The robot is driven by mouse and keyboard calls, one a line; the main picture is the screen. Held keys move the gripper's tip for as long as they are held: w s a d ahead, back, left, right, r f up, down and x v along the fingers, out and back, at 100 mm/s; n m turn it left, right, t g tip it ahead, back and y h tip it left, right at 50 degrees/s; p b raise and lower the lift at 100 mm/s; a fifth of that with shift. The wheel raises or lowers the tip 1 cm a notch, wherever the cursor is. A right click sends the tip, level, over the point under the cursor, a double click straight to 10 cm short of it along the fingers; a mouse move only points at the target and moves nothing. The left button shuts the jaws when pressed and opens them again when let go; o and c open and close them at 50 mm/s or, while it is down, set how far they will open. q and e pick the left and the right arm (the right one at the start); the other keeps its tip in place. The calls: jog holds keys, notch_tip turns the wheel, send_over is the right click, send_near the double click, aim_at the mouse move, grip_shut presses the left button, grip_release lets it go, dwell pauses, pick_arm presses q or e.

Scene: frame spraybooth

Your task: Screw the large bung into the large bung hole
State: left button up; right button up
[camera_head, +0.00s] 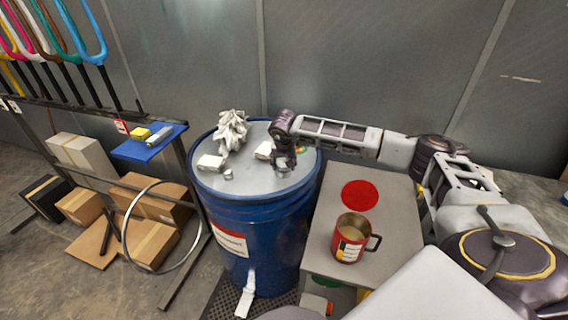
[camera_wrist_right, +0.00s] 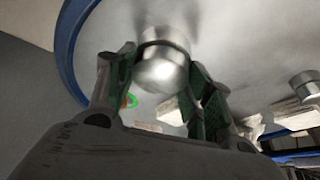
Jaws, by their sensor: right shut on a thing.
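The blue drum (camera_head: 262,225) has a pale grey lid (camera_head: 258,183). My right gripper (camera_head: 285,163) is over the right part of the lid. In the right wrist view its fingers (camera_wrist_right: 160,85) are shut on a shiny metal cylinder, the large bung (camera_wrist_right: 162,65). The bung is close to the lid; I cannot tell whether it touches it. The large bung hole is not clearly visible. My left gripper is not in view.
A smaller metal bung (camera_head: 228,174), white blocks (camera_head: 211,162) and a crumpled white rag (camera_head: 232,130) are on the lid. A grey cabinet (camera_head: 326,235) right of the drum bears a red mug (camera_head: 350,240) and a red disc (camera_head: 360,195). Boxes stand at left.

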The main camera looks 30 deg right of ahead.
jog(key=shift+a+f+m, duration=0.15)
jog(key=shift+a+m, duration=0.05)
jog(key=shift+m, duration=0.6)
jog(key=shift+h, duration=0.3)
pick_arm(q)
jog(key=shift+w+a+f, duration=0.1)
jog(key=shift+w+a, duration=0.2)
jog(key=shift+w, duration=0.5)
pick_arm(e)
jog(key=shift+m, duration=0.4)
